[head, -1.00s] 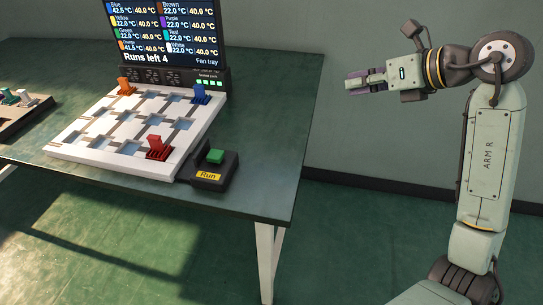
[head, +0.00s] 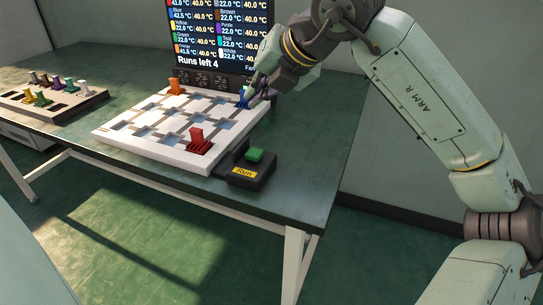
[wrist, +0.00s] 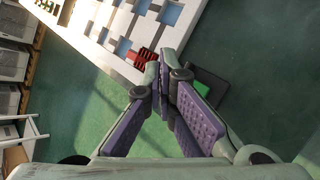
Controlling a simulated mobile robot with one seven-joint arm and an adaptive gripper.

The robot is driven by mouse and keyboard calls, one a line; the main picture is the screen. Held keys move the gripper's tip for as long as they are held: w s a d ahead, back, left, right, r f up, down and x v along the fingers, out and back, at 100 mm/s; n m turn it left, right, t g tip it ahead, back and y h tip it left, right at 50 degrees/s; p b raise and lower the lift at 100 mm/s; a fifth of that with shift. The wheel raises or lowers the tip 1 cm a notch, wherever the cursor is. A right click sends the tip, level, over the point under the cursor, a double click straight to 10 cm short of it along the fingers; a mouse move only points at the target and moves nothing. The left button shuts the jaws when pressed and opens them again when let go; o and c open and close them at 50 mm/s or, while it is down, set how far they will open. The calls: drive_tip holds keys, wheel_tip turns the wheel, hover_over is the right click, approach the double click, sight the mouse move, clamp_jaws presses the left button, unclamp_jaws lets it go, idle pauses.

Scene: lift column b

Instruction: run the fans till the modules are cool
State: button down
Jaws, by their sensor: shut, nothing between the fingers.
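The white fan tray (head: 140,143) sits on the table. An orange module (head: 175,87) stands at its back left, a red module (head: 199,141) at its front right and a blue module (head: 243,98) at its back right. The Run box (head: 243,171) with a green button (head: 255,154) stands at the tray's front right corner. The screen (head: 222,35) reads "Runs left 4"; blue shows 42.5 and orange 41.5 against 40.0. My gripper (head: 251,94) is shut and empty, close by the blue module; I cannot tell whether they touch. In the wrist view its fingertips (wrist: 158,70) appear near the red module (wrist: 146,58).
A rack (head: 60,107) with several coloured modules lies on the table at the left. The table's front edge (head: 200,193) runs just in front of the tray and Run box. Bare table lies right of the box.

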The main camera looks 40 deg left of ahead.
sight(254, 155)
drive_tip(key=shift+f, duration=0.1)
idle(0.3)
wheel_tip(254, 155, down, 9)
drive_tip(key=b, duration=0.6)
drive_tip(key=shift+r, duration=0.2)
drive_tip(key=shift+f, duration=0.1)
idle(1.0)
drive_tip(key=shift+f+b, duration=0.35)
drive_tip(key=shift+b, duration=0.25)
drive_tip(key=shift+f+b, duration=0.45)
drive_tip(key=shift+f, duration=0.05)
drive_tip(key=shift+r, duration=0.1)
idle(0.5)
drive_tip(key=shift+r+p, duration=0.6)
drive_tip(key=shift+r, duration=0.25)
